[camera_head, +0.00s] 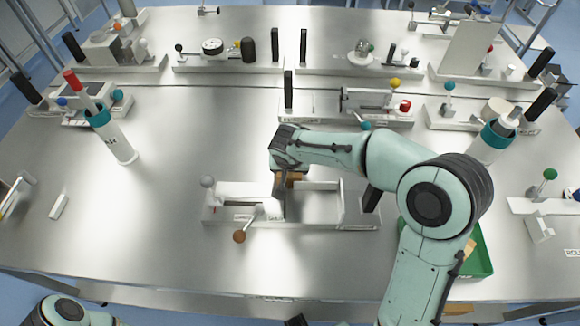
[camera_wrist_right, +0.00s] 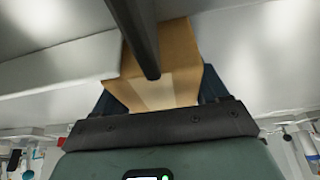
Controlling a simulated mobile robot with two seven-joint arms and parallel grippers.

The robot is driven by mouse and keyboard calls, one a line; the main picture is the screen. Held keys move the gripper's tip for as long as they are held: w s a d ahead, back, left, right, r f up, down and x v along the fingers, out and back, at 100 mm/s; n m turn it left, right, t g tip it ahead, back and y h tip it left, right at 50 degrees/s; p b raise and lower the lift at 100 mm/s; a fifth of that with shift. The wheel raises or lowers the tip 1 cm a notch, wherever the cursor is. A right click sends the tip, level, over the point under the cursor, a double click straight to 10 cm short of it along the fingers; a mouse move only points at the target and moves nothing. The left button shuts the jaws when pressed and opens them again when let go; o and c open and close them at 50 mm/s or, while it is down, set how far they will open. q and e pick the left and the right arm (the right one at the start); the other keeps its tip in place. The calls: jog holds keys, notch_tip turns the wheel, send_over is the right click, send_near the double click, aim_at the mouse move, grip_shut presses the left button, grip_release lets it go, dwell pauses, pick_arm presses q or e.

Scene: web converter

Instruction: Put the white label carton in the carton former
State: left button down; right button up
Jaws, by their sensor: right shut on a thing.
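My right gripper (camera_head: 287,183) is shut on a brown carton (camera_head: 291,176), over the middle of the white fixture at the front centre. The wrist view shows the carton (camera_wrist_right: 178,65) between my dark fingers, with a paler panel on its near face; I cannot tell whether this is a white label. A dark bar crosses in front of it. The fixture (camera_head: 350,222), apparently the carton former, has a flat base, upright white walls, a grey-ball knob and a brown-ball lever (camera_head: 239,236). I cannot tell whether the carton touches it.
A green tray (camera_head: 480,262) with a tan item stands at the right, partly behind my right arm. White cylinders with teal collars stand at left (camera_head: 118,145) and right (camera_head: 483,150). Several fixtures line the back. The table's left front is mostly clear.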

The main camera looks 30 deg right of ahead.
jog(key=shift+r, duration=0.1)
jog(key=o, duration=0.7)
jog(key=shift+f, duration=0.25)
jog(key=o, duration=0.4)
jog(key=shift+r, duration=0.1)
